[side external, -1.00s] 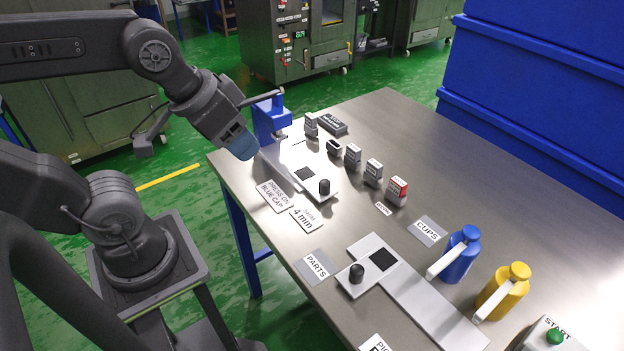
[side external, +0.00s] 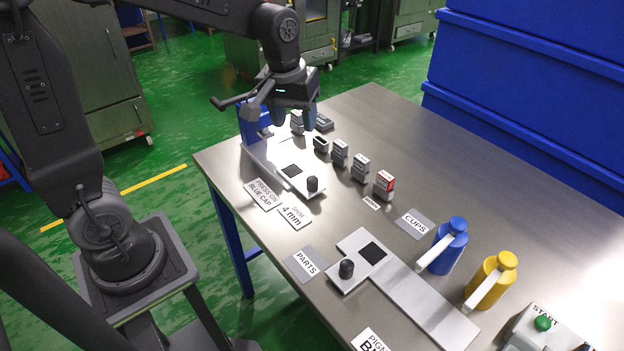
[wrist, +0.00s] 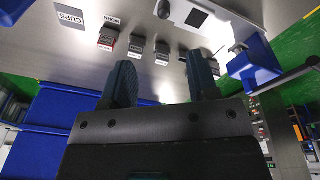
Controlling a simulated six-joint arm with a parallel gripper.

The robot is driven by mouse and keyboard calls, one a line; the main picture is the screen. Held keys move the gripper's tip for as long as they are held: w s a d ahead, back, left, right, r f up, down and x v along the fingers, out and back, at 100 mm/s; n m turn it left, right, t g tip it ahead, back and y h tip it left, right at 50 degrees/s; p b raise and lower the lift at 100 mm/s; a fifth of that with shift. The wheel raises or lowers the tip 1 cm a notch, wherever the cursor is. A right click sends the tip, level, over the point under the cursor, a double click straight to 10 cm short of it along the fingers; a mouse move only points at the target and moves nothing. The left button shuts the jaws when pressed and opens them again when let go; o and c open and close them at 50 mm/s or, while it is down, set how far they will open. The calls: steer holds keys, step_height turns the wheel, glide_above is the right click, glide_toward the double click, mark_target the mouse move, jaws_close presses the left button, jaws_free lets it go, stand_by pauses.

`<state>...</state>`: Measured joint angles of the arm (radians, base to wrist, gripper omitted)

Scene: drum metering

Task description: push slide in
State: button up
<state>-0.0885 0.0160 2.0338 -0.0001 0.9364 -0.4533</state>
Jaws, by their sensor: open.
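A pale metal slide plate with a dark square (side external: 292,170) and a black knob (side external: 312,184) lies at the blue press (side external: 249,128). In the wrist view the knob (wrist: 164,9), the square (wrist: 197,18) and the press (wrist: 256,68) show along the top right. A second pale plate (side external: 425,300) with a black knob (side external: 346,269) and a dark square (side external: 372,252) lies nearer the front. My gripper (side external: 285,115) is open and empty, above the table beside the press. Its two blue fingers (wrist: 162,82) stand apart with nothing between them. It partly hides the press.
A blue bottle (side external: 447,250) and a yellow bottle (side external: 492,283) stand at right. A start button (side external: 543,323) sits front right. The middle of the table is open.

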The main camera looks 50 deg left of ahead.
mark_target(312, 179)
steer(key=w+a+f+n+g, duration=0.2)
steer(key=w+f+n, duration=0.1)
steer(key=w+f, duration=0.35)
steer(key=f, duration=1.4)
steer(key=shift+s+a+f, duration=0.1)
steer(key=shift+s+f, duration=0.15)
steer(key=shift+f, duration=0.05)
jaws_close()
